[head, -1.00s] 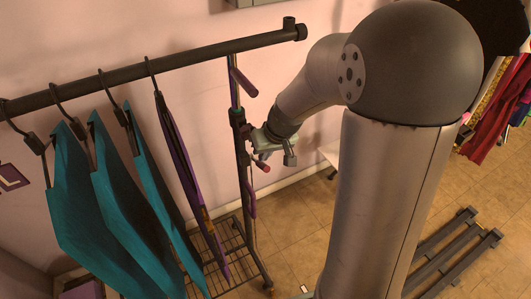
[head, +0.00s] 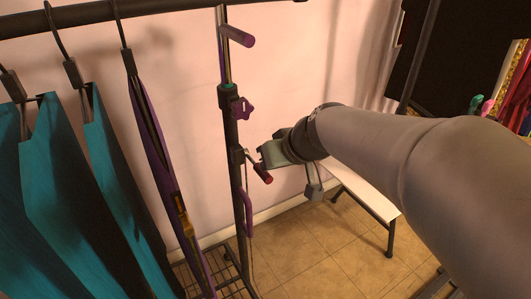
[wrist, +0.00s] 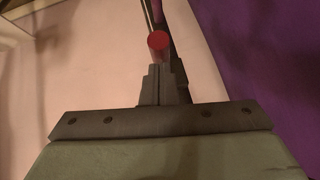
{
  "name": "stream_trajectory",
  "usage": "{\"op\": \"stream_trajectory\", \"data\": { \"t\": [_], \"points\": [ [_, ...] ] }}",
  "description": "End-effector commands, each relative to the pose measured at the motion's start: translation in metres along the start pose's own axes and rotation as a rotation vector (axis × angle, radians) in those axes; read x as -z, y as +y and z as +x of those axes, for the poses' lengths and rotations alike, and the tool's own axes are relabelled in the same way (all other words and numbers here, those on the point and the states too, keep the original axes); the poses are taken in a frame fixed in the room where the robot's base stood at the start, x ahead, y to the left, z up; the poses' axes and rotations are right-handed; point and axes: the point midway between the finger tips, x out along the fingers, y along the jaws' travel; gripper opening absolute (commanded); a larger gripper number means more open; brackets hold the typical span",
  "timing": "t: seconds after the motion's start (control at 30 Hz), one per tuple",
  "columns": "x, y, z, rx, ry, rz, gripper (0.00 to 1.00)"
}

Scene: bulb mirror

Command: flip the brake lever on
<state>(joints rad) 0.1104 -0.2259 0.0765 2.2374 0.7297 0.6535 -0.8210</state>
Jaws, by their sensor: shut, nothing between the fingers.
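The brake lever with a red end (head: 263,176) sticks out from the dark upright pole (head: 231,130) of the rack, at mid-height. My gripper (head: 258,160) is beside the pole, its fingertips at or just above the lever. In the wrist view my gripper's fingers (wrist: 164,80) are shut together with nothing between them. The lever's round red end (wrist: 158,42) shows just beyond the fingertips. I cannot tell whether the fingers touch it.
A purple knob (head: 243,107) and a purple handle (head: 236,35) are on the pole above. Teal garments (head: 55,185) and a dark purple garment (head: 165,180) hang to the left. A white-topped bench (head: 365,190) stands at right. Tiled floor is open below.

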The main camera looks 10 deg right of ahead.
Motion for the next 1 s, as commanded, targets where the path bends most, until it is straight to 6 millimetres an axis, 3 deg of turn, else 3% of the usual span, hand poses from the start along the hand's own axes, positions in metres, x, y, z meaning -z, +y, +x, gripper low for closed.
{"op": "stream_trajectory", "data": {
  "t": [0.03, 0.4, 1.0],
  "points": [
    [-0.009, 0.002, 0.009, -0.001, 0.002, -0.002, 0.00],
    [-0.032, 0.008, 0.027, 0.001, -0.001, -0.001, 0.00],
    [-0.043, 0.012, 0.043, 0.001, -0.008, 0.002, 0.00]
  ]
}}
